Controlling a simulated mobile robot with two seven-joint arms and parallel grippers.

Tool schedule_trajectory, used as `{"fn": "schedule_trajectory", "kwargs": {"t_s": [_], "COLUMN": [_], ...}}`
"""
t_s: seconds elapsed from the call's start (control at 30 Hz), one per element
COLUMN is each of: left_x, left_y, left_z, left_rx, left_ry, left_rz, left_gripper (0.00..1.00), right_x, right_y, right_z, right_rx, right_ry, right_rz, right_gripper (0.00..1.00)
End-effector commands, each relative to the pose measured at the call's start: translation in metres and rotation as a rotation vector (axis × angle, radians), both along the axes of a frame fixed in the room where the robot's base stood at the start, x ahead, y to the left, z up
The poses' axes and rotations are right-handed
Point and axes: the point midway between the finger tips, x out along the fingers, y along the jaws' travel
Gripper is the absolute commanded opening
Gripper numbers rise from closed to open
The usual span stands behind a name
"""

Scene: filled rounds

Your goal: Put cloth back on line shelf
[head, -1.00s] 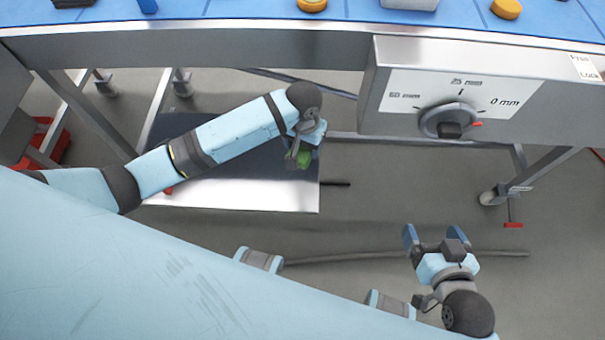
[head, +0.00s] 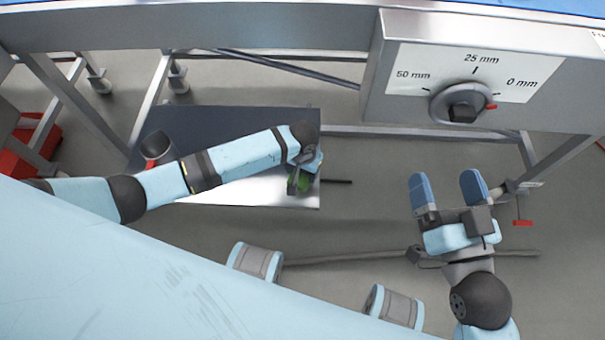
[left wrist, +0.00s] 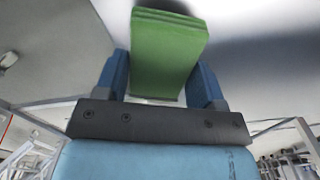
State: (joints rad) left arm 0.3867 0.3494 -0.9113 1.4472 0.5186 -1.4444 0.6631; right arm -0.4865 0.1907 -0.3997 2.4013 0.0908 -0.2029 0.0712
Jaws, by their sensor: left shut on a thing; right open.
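My left gripper (head: 300,180) is over the right part of the low shelf (head: 250,192) under the line, shut on a green folded cloth (head: 303,183). In the left wrist view the cloth (left wrist: 168,52) sits between the two blue fingers (left wrist: 160,82) as a flat layered block. The shelf surface shows pale and dark behind the cloth; whether the cloth touches it I cannot tell. In the head view the cloth is mostly hidden by the gripper. My right gripper (head: 448,192) is open and empty at the lower right, apart from the shelf.
The line's steel frame with a dial box (head: 465,85) hangs above at the upper right. Steel legs (head: 150,98) and crossbars surround the shelf. A dark cylinder (head: 157,147) shows at the shelf's left. A red crate (head: 30,150) stands at far left. Floor between my grippers is mostly clear.

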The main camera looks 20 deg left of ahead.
Motion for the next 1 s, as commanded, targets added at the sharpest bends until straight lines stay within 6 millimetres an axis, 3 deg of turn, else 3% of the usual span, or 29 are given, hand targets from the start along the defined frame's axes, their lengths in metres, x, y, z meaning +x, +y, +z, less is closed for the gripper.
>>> {"fn": "schedule_trajectory", "kwargs": {"t_s": [0.03,0.1,0.47,0.5,0.6,0.87,1.0], "left_x": [0.0,0.0,0.0,0.0,0.0,0.0,0.0], "left_y": [0.0,0.0,-0.001,-0.001,0.0,0.0,0.0], "left_z": [-0.012,-0.018,-0.019,-0.019,-0.019,-0.019,-0.007], "left_rx": [0.0,0.0,-0.001,-0.001,-0.001,0.0,-0.002], "left_ry": [0.0,0.0,0.0,-0.001,-0.001,-0.001,-0.002], "left_rz": [0.0,0.0,0.0,-0.001,-0.001,-0.001,0.0], "left_gripper": [0.41,0.41,0.41,0.68,0.88,0.88,0.88], "right_x": [-0.001,-0.002,-0.001,-0.001,-0.001,-0.001,-0.001], "right_y": [0.002,0.003,0.003,0.003,0.003,0.002,0.003], "right_z": [0.002,0.009,0.011,0.01,0.009,0.009,0.015], "right_rx": [0.016,0.032,0.032,0.03,0.03,0.03,0.029], "right_ry": [-0.026,-0.05,-0.047,-0.045,-0.045,-0.045,-0.048], "right_rz": [0.007,0.012,0.011,0.01,0.01,0.01,0.01], "right_gripper": [0.89,0.89,0.89,0.89,0.89,0.89,0.89]}}
